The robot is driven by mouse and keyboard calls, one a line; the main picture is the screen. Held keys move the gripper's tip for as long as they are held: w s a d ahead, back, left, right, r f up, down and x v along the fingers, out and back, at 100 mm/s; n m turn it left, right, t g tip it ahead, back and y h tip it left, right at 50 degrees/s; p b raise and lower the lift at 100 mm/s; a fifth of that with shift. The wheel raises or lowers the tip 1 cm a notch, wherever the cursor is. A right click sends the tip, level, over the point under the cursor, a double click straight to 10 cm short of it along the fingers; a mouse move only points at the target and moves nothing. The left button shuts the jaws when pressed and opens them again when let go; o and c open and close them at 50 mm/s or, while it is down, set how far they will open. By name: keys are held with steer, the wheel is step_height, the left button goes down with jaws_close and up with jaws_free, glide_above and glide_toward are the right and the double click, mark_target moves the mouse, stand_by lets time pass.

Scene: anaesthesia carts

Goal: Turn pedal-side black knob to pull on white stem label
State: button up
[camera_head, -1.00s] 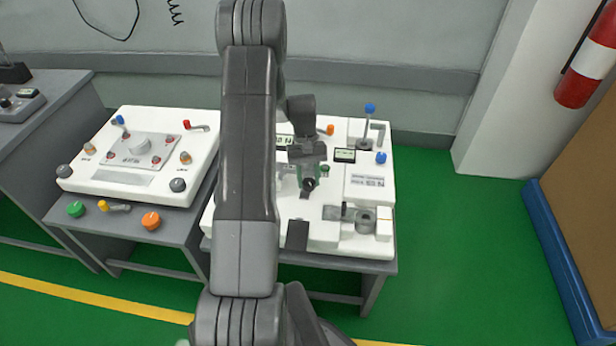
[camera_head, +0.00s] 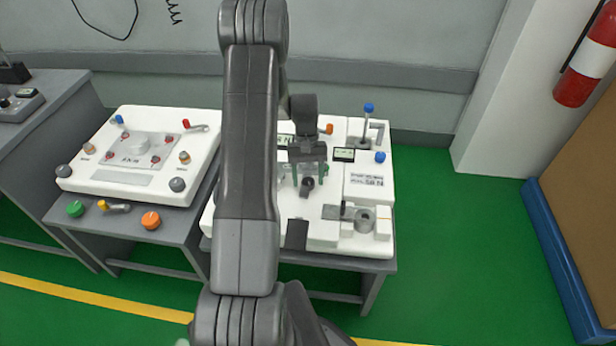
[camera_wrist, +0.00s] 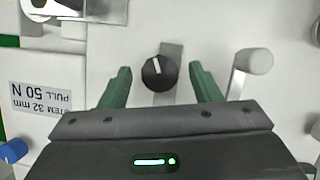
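The black knob (camera_wrist: 158,73) shows in the wrist view as a round cap with a white pointer line, and in the head view (camera_head: 307,187) just in front of my gripper. My gripper (camera_head: 309,172) is over the white panel. Its green fingers are spread on either side of the knob in the wrist view, with gaps on both sides; I see no contact. The white stem label (camera_wrist: 41,97) reads "STEM 32 mm PULL 50 N", upside down, left of the knob; in the head view it is on the white block (camera_head: 367,182). A dark pedal-like plate (camera_head: 296,234) is at the panel's front edge.
A metal lever with a pale round end (camera_wrist: 253,60) stands close to the right finger. A blue knob (camera_wrist: 13,150) is at lower left of the wrist view. A metal cylinder fixture (camera_head: 364,221) is at the panel's front right. Another cart panel (camera_head: 118,178) stands left.

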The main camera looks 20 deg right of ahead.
steer(key=p+v, duration=0.1)
steer(key=v, duration=1.2)
steer(key=shift+w+r, duration=0.2)
steer(key=shift+r, duration=0.15)
steer(key=shift+d, duration=0.1)
steer(key=b+x, duration=0.1)
steer(key=x, duration=1.3)
steer(key=shift+r, duration=0.15)
